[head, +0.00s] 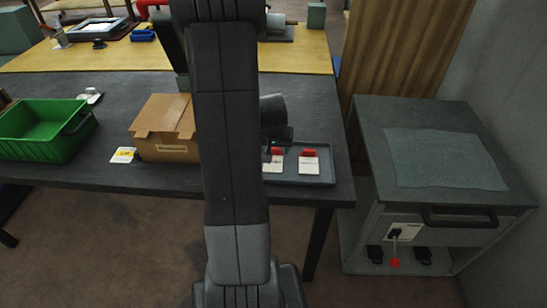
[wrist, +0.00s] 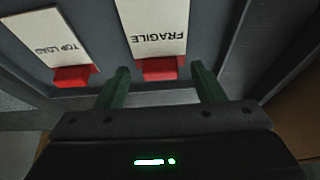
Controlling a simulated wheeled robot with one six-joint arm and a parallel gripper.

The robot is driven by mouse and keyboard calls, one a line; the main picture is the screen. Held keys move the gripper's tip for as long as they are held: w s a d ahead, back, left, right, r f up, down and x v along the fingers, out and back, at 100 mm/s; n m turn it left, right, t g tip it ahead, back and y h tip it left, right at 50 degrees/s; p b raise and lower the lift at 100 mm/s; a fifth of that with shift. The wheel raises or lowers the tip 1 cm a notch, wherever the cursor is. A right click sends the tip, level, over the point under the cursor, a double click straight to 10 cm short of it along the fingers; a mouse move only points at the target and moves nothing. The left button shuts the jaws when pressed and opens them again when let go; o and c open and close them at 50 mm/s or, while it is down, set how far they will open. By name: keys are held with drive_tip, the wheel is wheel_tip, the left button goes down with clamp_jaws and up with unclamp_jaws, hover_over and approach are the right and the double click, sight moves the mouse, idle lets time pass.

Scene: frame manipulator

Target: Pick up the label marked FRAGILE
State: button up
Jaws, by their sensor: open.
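The FRAGILE label (wrist: 157,25) is a white card with a red tab (wrist: 160,68) at its end, lying in a grey tray. In the wrist view its lettering is upside down. My gripper (wrist: 159,70) is open, with its two green fingers on either side of the red tab and nothing held. I cannot tell whether the fingers touch the tab or how high they are. In the head view, the left label (head: 274,163) in the tray appears to be this one, partly hidden by my arm.
A second card, TOP LOAD (wrist: 62,42), with a red tab lies beside it; it also shows in the head view (head: 309,164). The grey tray (head: 325,178) sits near the table's front edge. A cardboard box (head: 165,150) and green bin (head: 25,148) stand left.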

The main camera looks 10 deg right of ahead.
drive_tip(key=shift+w+f, duration=0.2)
drive_tip(key=shift+f, duration=0.3)
drive_tip(key=shift+c, duration=0.4)
drive_tip(key=c, duration=0.6)
drive_tip(key=shift+r, duration=0.15)
